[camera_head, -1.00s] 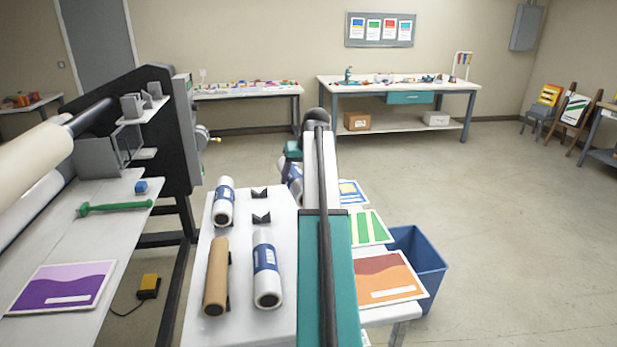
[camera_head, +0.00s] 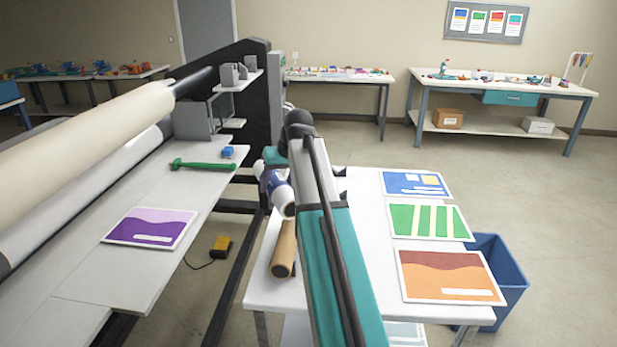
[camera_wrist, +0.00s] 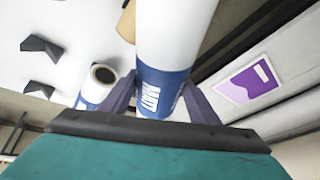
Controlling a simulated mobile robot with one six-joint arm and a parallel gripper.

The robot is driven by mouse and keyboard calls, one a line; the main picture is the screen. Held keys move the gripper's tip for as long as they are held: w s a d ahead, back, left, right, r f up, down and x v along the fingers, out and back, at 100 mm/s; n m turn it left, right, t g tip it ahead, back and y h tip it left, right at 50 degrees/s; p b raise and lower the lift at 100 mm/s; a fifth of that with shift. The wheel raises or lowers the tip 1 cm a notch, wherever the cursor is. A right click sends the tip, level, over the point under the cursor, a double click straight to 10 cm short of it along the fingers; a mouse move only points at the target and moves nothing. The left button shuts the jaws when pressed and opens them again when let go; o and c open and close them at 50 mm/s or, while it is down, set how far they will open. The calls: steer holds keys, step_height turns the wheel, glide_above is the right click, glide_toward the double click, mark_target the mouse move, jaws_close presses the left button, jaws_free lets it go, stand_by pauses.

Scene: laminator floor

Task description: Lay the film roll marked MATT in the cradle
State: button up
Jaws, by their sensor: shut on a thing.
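My gripper (camera_wrist: 158,105) is shut on a white film roll (camera_wrist: 175,40) with a blue band that reads MATT in the wrist view. In the head view the held roll (camera_head: 276,188) shows just left of my arm, raised near the left edge of the white table. My arm hides most of the gripper there. The laminator (camera_head: 262,100) stands to the left. A small shelf on it carries upright grey blocks (camera_head: 232,75), which look like the cradle; I cannot tell for sure. The blocks look empty.
Another white roll (camera_wrist: 93,88) and a brown roll (camera_head: 284,250) lie on the white table (camera_head: 360,255), with black V-blocks (camera_wrist: 40,48). A green tool (camera_head: 203,165), a blue block (camera_head: 228,152) and a purple print (camera_head: 150,228) lie on the laminator bed. A blue bin (camera_head: 505,275) stands right.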

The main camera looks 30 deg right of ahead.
steer(key=s+a+f+b, duration=0.1)
steer(key=s+a+f, duration=0.1)
steer(key=a, duration=0.6)
steer(key=s+a+f+n+b, duration=0.1)
steer(key=s+a+f, duration=0.1)
steer(key=a, duration=0.7)
steer(key=s+a+f+n+y+b, duration=0.1)
steer(key=s+a+f, duration=0.1)
steer(key=a, duration=0.6)
steer(key=shift+s+a+g, duration=0.2)
steer(key=shift+s+g, duration=0.1)
steer(key=shift+s, duration=0.5)
